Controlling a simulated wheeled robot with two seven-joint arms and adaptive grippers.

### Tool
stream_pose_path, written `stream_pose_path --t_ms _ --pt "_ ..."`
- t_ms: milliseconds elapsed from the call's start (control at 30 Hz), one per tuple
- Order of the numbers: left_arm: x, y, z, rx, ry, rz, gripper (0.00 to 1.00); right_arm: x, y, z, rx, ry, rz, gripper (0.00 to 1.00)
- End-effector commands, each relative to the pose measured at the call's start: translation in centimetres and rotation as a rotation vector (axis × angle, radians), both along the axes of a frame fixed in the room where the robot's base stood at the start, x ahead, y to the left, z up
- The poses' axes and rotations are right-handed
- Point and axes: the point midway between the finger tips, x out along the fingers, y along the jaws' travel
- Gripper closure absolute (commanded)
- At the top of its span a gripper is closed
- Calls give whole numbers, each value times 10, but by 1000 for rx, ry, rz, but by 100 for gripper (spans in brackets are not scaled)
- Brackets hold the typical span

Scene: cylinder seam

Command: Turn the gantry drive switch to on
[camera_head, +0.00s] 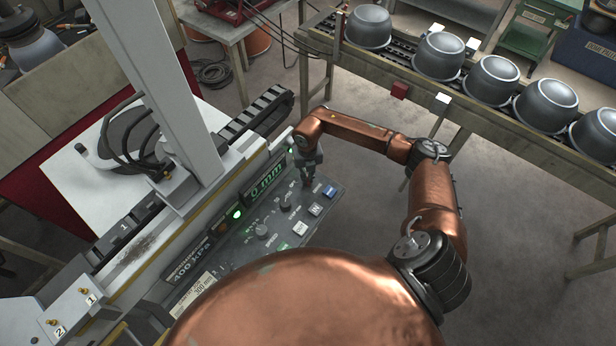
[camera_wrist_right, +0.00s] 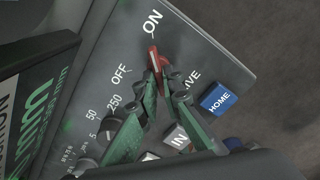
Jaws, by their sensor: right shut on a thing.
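The gantry drive switch (camera_wrist_right: 155,56) is a small red lever on the grey control panel (camera_head: 255,262). In the right wrist view its upper end points up toward the printed ON mark, with the OFF mark to its left. Whether it sits fully at ON I cannot tell. My right gripper (camera_wrist_right: 163,78) has its green fingers closed on the lower part of the red lever. In the head view my right gripper (camera_head: 308,180) reaches down to the panel's far end and hides the switch. My left gripper is not in view.
A blue HOME button (camera_wrist_right: 217,98) and an IN button (camera_wrist_right: 178,138) sit close to the fingers. A green-lit mm display (camera_head: 265,180) stands along the panel's left. A conveyor with several grey pots (camera_head: 440,55) runs behind; open floor lies to the right.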

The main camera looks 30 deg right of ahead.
Motion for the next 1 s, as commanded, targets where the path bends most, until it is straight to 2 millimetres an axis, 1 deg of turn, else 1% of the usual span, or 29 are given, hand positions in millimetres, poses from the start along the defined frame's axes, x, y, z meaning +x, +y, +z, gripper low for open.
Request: stream_pose_path --t_ms 100,300,767,800,1000 --pt "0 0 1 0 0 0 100 2 -1 1 -2 -5 -50 100" --pt "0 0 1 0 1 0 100 2 -1 1 -2 -6 -97 100" --pt "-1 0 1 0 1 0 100 3 -1 1 -2 -7 -112 100" --pt "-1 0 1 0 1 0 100 3 -1 2 -2 -8 -112 92" --pt "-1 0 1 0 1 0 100 2 0 1 -2 -5 -110 79"
